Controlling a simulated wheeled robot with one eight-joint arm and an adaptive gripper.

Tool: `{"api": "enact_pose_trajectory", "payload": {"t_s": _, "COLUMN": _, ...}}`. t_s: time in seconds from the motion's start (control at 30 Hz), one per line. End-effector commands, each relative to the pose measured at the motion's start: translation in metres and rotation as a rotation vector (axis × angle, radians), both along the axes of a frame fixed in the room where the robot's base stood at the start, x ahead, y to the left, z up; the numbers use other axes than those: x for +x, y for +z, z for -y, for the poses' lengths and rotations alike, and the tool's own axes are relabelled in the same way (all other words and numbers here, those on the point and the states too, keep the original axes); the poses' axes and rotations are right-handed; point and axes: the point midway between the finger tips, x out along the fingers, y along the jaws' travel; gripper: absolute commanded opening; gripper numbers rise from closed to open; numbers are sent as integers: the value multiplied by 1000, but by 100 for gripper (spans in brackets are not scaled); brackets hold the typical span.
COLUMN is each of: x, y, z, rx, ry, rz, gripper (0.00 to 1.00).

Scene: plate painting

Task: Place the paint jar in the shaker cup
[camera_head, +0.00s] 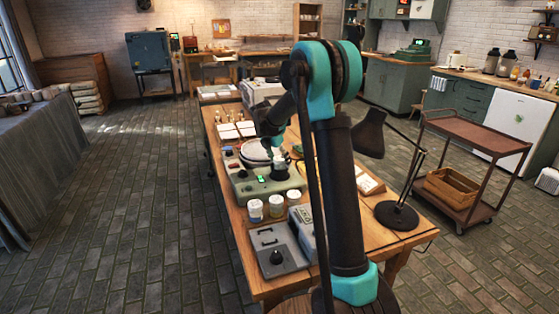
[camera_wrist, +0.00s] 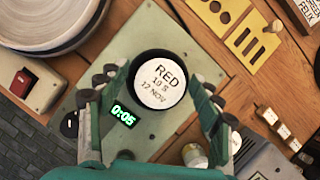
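The paint jar (camera_wrist: 163,84) shows from above in the wrist view, with a white lid reading "RED 10 S 12 NOV". It sits within the round dark rim of the shaker cup (camera_wrist: 137,62); how deep it sits is hard to tell. The cup is on a pale green shaker (camera_head: 262,187) with a lit display, which reads 0:05 in the wrist view. My gripper (camera_wrist: 160,86) is over the cup, its fingers spread on either side of the jar, apparently not touching it. In the head view my arm partly hides the jar and cup.
A large round plate (camera_wrist: 45,18) and a red switch (camera_wrist: 22,82) are beside the cup. Other jars (camera_head: 255,210) stand in front of the shaker. A grey box (camera_head: 276,252) is at the near table end. A black lamp (camera_head: 397,214) stands at right.

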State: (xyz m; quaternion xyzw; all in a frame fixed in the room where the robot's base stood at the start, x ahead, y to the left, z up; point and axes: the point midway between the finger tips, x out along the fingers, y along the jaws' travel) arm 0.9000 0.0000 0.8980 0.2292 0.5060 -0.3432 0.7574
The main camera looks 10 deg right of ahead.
Motion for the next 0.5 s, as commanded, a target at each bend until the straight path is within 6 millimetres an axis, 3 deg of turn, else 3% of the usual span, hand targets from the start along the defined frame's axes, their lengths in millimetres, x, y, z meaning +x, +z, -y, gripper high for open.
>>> {"api": "enact_pose_trajectory", "payload": {"t_s": 0.27, "x": -1, "y": 6, "z": -1, "rx": 0, "ry": 0, "rz": 0, "gripper": 65}}
{"api": "enact_pose_trajectory", "payload": {"t_s": 0.5, "x": -11, "y": 43, "z": -13, "rx": 0, "ry": 1, "rz": 0, "gripper": 65}}
